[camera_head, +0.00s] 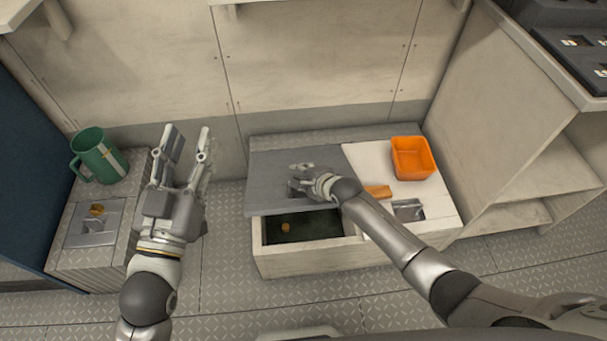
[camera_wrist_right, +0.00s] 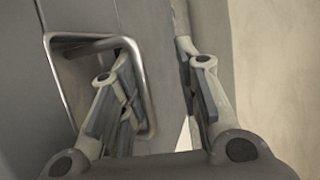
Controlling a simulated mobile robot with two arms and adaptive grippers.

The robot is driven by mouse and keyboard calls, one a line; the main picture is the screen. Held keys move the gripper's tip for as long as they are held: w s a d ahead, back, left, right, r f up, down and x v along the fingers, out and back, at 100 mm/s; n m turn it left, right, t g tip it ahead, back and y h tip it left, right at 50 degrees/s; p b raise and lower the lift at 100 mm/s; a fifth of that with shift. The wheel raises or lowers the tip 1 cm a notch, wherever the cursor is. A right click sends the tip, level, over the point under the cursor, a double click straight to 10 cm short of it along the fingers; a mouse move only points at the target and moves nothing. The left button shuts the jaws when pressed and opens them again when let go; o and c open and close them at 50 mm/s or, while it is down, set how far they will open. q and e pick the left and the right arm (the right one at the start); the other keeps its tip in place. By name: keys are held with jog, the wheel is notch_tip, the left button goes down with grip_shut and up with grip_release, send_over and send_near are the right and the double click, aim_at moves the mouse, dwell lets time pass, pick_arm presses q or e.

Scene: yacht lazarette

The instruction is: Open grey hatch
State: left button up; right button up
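The grey hatch (camera_head: 268,172) is partly open on the low locker (camera_head: 300,264). Its front edge stands raised, and a dark compartment (camera_head: 300,228) shows below it. My right gripper (camera_head: 300,182) is at the hatch. In the right wrist view, its fingers (camera_wrist_right: 155,75) are apart. I see no clear grip on both sides. My left gripper (camera_head: 187,142) is open and empty, pointing up left of the hatch.
A small brownish item (camera_head: 285,228) lies in the compartment. On the white panel (camera_head: 440,200) are an orange bin (camera_head: 412,158), an orange-brown block (camera_head: 378,192) and a metal latch (camera_head: 408,210). A green mug (camera_head: 100,156) stands left. Shelving (camera_head: 520,150) bounds the right.

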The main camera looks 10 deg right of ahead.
jog(key=p+v, duration=0.9)
jog(key=p, duration=0.1)
jog(key=shift+s+p, duration=0.1)
jog(key=shift+p, duration=0.2)
jog(key=p+v, duration=0.2)
jog(key=v, duration=0.1)
jog(key=shift+f+p, duration=0.1)
jog(key=shift+p, duration=0.3)
jog(key=shift+s+d, duration=0.1)
jog(key=shift+s, duration=0.1)
jog(key=shift+p, duration=0.3)
